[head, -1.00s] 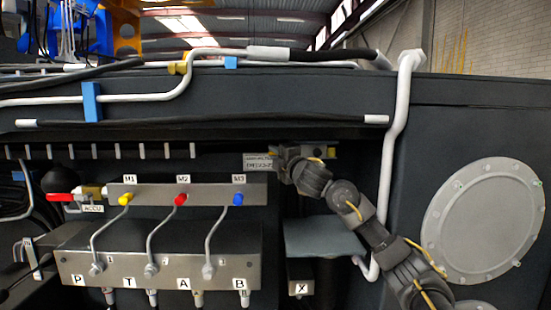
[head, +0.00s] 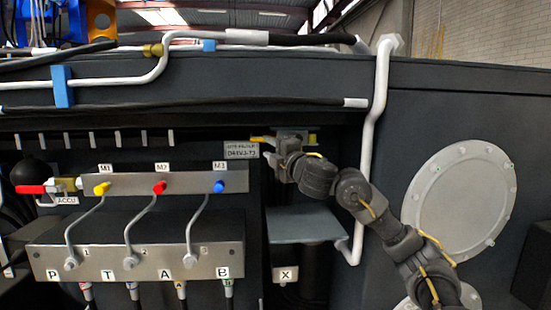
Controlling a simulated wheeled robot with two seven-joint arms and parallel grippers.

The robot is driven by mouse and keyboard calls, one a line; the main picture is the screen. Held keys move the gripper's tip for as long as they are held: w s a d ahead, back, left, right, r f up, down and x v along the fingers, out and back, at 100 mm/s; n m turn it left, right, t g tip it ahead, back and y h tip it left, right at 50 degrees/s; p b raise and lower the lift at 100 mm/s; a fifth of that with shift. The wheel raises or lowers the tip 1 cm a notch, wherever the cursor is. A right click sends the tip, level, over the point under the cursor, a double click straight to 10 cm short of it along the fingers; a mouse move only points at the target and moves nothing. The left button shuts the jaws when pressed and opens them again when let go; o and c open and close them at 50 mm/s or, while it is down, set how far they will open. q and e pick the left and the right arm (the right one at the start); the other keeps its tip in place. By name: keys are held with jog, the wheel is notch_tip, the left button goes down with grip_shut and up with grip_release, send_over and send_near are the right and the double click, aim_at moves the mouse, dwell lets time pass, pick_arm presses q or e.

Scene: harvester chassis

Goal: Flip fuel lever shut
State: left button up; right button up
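A small yellow handle (head: 262,139), which looks like the fuel lever, shows just right of a printed label (head: 242,150) under the dark chassis ledge. Most of what it is mounted on is hidden behind my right gripper. My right gripper (head: 270,157) reaches in from the lower right, its tip just below the yellow handle and beside the label. I cannot tell whether it touches the handle. Its fingers are too small and dark to tell open from shut. My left gripper is not in view.
A valve block with yellow (head: 102,188), red (head: 159,187) and blue (head: 220,186) caps stands at left. A red-handled valve (head: 30,189) sits further left. A grey shelf plate (head: 305,226) lies below my gripper, and a white pipe (head: 371,140) runs down right of it.

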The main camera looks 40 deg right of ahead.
jog(key=v, duration=0.3)
dwell(0.6)
